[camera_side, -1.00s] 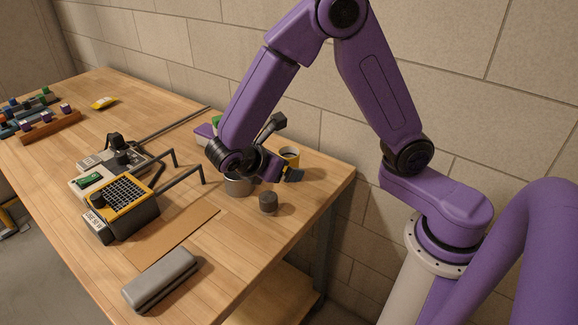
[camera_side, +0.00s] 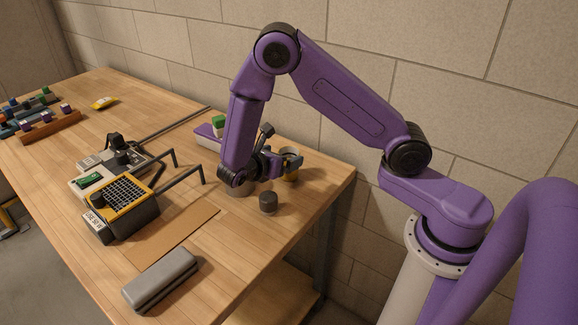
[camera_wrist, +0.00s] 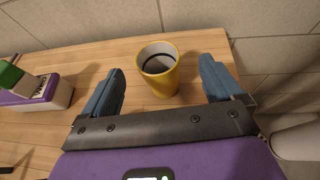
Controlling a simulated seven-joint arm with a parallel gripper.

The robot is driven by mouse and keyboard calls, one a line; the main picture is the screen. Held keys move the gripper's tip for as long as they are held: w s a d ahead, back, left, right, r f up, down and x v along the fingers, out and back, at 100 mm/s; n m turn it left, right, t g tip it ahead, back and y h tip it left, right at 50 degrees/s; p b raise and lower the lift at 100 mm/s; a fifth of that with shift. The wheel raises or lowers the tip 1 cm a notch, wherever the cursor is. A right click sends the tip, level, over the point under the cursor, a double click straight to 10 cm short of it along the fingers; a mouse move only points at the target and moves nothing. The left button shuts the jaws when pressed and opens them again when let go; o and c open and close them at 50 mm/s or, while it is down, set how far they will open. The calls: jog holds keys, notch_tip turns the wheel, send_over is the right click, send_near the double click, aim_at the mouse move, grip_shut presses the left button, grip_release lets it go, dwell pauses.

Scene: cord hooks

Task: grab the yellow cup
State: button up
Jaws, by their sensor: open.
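The yellow cup (camera_wrist: 159,82) stands upright on the table in the wrist view, with a pale inside and something dark in it. It lies between the two blue fingers of my open gripper (camera_wrist: 162,84), with a gap on each side. In the side view the yellow cup (camera_side: 291,176) is partly hidden behind my gripper (camera_side: 281,163) near the table's back right corner.
A purple-and-white box with a green block (camera_wrist: 45,92) is left of the cup. Black hooks (camera_side: 186,174) stand further left. A wall (camera_side: 330,130) runs behind the table.

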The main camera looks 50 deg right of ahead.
aim_at(294, 151)
jog(key=shift+x, duration=3.95)
jog(key=shift+w+f, duration=0.15)
jog(key=c, duration=1)
jog(key=shift+a, duration=0.1)
jog(key=shift+c, duration=0.2)
